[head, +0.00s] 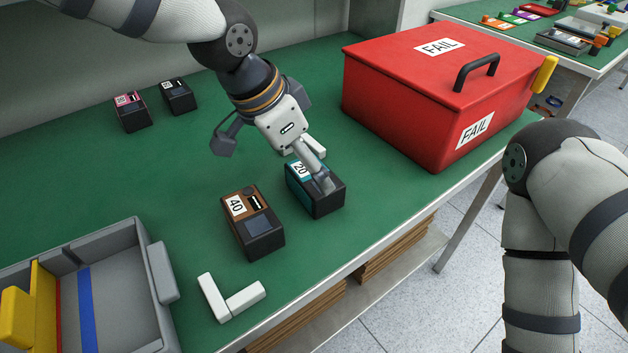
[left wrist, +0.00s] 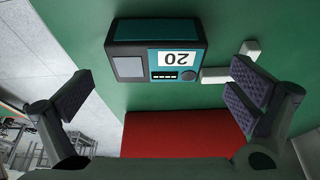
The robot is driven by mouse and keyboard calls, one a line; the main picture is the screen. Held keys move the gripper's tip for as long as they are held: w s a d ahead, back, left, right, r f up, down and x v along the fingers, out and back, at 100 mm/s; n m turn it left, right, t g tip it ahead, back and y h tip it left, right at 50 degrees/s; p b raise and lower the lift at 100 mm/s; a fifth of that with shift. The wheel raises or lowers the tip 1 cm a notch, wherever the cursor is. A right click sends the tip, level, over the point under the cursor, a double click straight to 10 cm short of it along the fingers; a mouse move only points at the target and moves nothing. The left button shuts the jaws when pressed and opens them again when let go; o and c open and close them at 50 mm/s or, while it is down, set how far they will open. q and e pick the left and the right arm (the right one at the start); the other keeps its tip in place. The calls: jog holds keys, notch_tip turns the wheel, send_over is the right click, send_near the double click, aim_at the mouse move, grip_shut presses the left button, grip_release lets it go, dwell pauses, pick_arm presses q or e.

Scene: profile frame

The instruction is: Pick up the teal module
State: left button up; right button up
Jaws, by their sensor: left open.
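The teal module (head: 324,204), a black box with a teal top and a label reading 20, sits on the green table near its front edge. In the left wrist view the teal module (left wrist: 125,42) lies ahead of the fingers, off toward the top of the picture. My left gripper (head: 318,178) is over it in the head view and hides part of its top. In the left wrist view the left gripper (left wrist: 160,97) has its fingers wide apart with nothing between them. Contact with the module cannot be told. My right gripper is not in view.
A brown module (head: 262,236) labelled 40 stands close left of the teal one. White corner pieces (head: 226,302) lie on the table. A red FAIL box (head: 390,108) stands right, a grey tray (head: 120,240) front left. Pink (head: 133,119) and black (head: 179,98) modules stand behind.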

pick_arm(q)
jog(key=x, duration=0.4)
jog(key=shift+s+d+f, duration=0.15)
jog(key=shift+f, duration=0.1)
jog(key=c, duration=1.2)
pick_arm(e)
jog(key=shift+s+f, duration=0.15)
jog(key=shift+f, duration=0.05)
pick_arm(q)
jog(key=shift+r, duration=0.1)
notch_tip(320, 180, up, 3)
jog(key=shift+r, duration=0.25)
jog(key=s+r, duration=0.1)
jog(key=r, duration=0.1)
jog(key=s+r+p, duration=0.1)
jog(key=s+r, duration=0.2)
jog(key=shift+r, duration=0.3)
jog(key=shift+s+r+p, duration=0.2)
jog(key=shift+s+r, duration=0.45)
jog(key=shift+s, duration=1)
jog(key=shift+s+r+p, duration=0.25)
jog(key=shift+s+r, duration=0.35)
jog(key=shift+s, duration=1)
jog(key=shift+s+r+p, duration=0.2)
jog(key=shift+s+r, duration=0.45)
jog(key=shift+s, duration=1)
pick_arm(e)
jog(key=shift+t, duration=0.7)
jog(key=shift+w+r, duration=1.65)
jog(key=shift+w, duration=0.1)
